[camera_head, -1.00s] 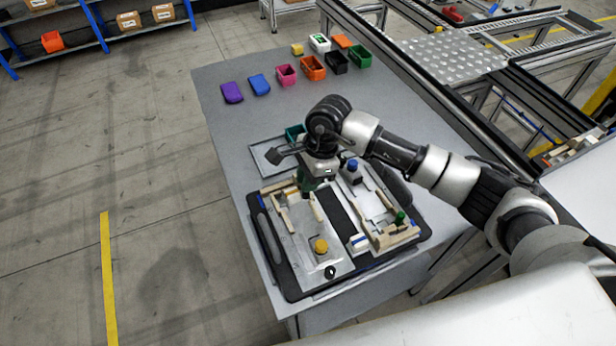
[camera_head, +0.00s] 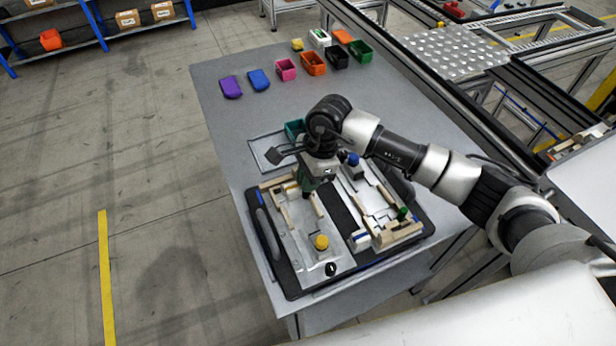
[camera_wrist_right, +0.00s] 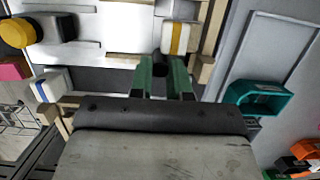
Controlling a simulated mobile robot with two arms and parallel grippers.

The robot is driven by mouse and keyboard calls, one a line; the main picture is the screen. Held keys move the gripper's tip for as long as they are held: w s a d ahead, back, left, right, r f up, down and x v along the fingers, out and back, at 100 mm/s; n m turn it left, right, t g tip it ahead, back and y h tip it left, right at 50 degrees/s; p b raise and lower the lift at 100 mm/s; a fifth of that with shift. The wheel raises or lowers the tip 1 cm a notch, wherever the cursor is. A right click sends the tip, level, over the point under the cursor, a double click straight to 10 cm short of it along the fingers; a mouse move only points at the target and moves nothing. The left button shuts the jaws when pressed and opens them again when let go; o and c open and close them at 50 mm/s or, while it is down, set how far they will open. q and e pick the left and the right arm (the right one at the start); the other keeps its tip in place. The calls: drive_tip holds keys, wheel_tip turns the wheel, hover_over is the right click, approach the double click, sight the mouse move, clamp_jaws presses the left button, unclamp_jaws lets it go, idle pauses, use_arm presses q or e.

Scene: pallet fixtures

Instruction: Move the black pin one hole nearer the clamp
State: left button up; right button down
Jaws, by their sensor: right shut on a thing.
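My right gripper (camera_head: 306,190) points down over the left part of the fixture pallet (camera_head: 292,284). In the right wrist view its green fingers (camera_wrist_right: 165,72) are shut on a small dark thing, seemingly the black pin (camera_wrist_right: 160,60). The fingers hide most of it, and I cannot tell whether its lower end is in a hole. A yellow knob (camera_head: 321,242) stands on the plate nearer the pallet's front edge; it also shows in the wrist view (camera_wrist_right: 16,33). I cannot tell for sure which part is the clamp. My left gripper is not in view.
A blue knob (camera_head: 353,159) and a green knob (camera_head: 403,213) stand on the pallet's right part. A teal bin (camera_head: 294,130) stands close behind my gripper; it also shows in the wrist view (camera_wrist_right: 256,98). Several coloured bins line the table's far end.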

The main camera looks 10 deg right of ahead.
drive_tip(key=c, duration=1)
unclamp_jaws()
drive_tip(key=b+v, duration=0.2)
drive_tip(key=v, duration=0.9)
drive_tip(key=shift+b, duration=0.35)
drive_tip(key=shift+f, duration=0.1)
